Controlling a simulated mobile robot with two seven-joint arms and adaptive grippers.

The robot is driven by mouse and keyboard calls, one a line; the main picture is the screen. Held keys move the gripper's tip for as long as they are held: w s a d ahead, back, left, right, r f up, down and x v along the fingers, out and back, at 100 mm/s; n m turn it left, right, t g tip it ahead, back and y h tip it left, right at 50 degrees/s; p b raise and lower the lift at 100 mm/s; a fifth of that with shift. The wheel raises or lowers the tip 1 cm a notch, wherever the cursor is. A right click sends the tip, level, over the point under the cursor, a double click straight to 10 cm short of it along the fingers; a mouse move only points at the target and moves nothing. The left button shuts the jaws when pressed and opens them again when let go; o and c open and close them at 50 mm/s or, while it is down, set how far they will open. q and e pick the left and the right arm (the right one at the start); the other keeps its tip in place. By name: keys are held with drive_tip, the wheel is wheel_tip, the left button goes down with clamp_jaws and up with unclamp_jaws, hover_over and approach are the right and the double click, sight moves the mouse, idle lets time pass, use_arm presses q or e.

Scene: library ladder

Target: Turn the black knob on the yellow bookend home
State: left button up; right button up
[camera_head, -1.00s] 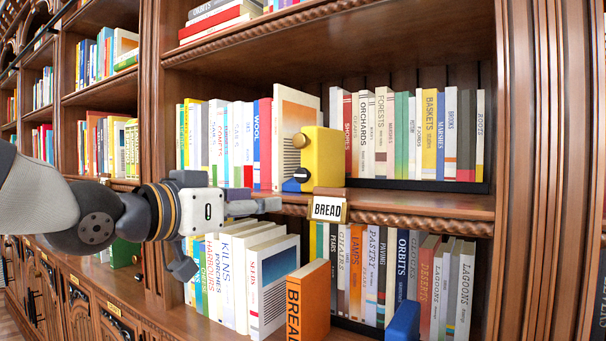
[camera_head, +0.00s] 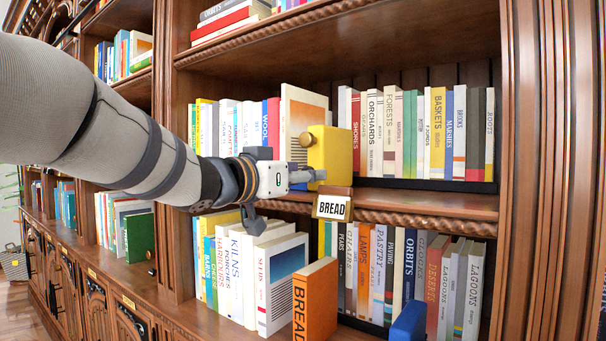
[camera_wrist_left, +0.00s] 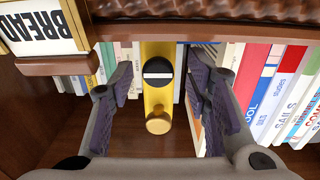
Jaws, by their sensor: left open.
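The yellow bookend (camera_head: 336,154) stands upright on the middle shelf at the left end of a row of books. Its black knob shows in the left wrist view as a black disc (camera_wrist_left: 158,80) with a white bar lying across it horizontally. A round brass knob (camera_wrist_left: 158,123) is on the same face; it also shows in the head view (camera_head: 306,139). My left gripper (camera_wrist_left: 157,88) is open, with one finger on each side of the black knob and visible gaps between. In the head view the left gripper (camera_head: 305,178) hides the black knob. My right gripper is not in view.
A BREAD label plate (camera_head: 332,206) hangs at the shelf edge just below the bookend. Books (camera_head: 235,128) stand close to the left of the bookend.

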use_arm(q)
drive_tip(key=shift+w+d+r, duration=0.1)
drive_tip(key=shift+d+r, duration=0.1)
drive_tip(key=shift+d, duration=0.05)
clamp_jaws()
